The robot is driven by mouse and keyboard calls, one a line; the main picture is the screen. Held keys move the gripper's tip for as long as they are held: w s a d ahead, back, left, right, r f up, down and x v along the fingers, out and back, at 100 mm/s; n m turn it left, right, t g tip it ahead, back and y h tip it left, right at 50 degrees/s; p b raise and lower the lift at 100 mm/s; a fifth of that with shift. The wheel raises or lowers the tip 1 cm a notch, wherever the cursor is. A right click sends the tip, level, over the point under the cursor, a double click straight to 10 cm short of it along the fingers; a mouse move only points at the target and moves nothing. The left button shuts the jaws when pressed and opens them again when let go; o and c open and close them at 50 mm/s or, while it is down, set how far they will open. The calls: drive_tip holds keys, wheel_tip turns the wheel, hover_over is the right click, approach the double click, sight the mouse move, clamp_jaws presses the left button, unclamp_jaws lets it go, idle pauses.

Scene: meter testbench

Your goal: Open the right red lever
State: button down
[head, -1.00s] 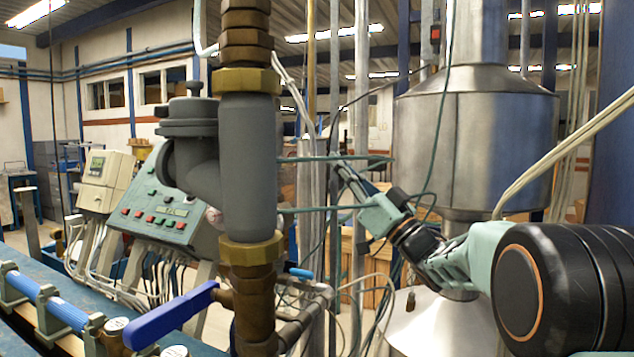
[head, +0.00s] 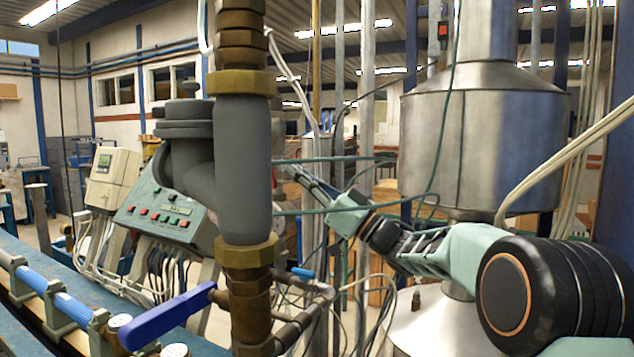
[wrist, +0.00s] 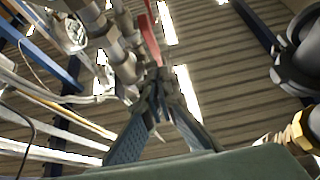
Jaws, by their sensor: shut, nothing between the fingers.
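In the wrist view, a red lever (wrist: 149,32) hangs into the upper middle of the picture, just beyond the fingertips. My gripper (wrist: 160,75) is shut and empty, its tips close to the lever's lower end. I cannot tell whether they touch. In the head view my gripper (head: 290,171) reaches left towards the thick grey vertical pipe (head: 243,165). No red lever shows in the head view. Only one red lever shows clearly in the wrist view.
A blue-handled valve (head: 165,318) sticks out at the lower left of the grey pipe. A green control panel (head: 160,212) stands behind it. Thin green cables (head: 330,160) cross near my gripper. A large metal tank (head: 485,150) stands behind my arm. Pipe fittings (wrist: 120,55) crowd the wrist view's upper left.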

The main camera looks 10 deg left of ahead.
sight(276, 182)
drive_tip(key=shift+w+a+f, duration=0.2)
drive_tip(key=shift+a, duration=0.25)
drive_tip(key=shift+w+a+f, duration=0.15)
drive_tip(key=shift+a, duration=0.35)
drive_tip(key=shift+w+a+f, duration=0.2)
drive_tip(key=shift+a, duration=0.25)
drive_tip(key=shift+w+a+f+y+b, duration=0.25)
drive_tip(key=shift+a+f+b, duration=0.45)
drive_tip(key=shift+b, duration=0.55)
drive_tip(key=shift+w+a+f+t+y+b, duration=0.1)
drive_tip(key=shift+a+f+t+y+b, duration=0.2)
drive_tip(key=shift+y+b, duration=0.45)
drive_tip(key=shift+a+b, duration=0.25)
drive_tip(key=shift+b, duration=0.4)
drive_tip(key=shift+r, duration=0.2)
drive_tip(key=shift+d, duration=0.1)
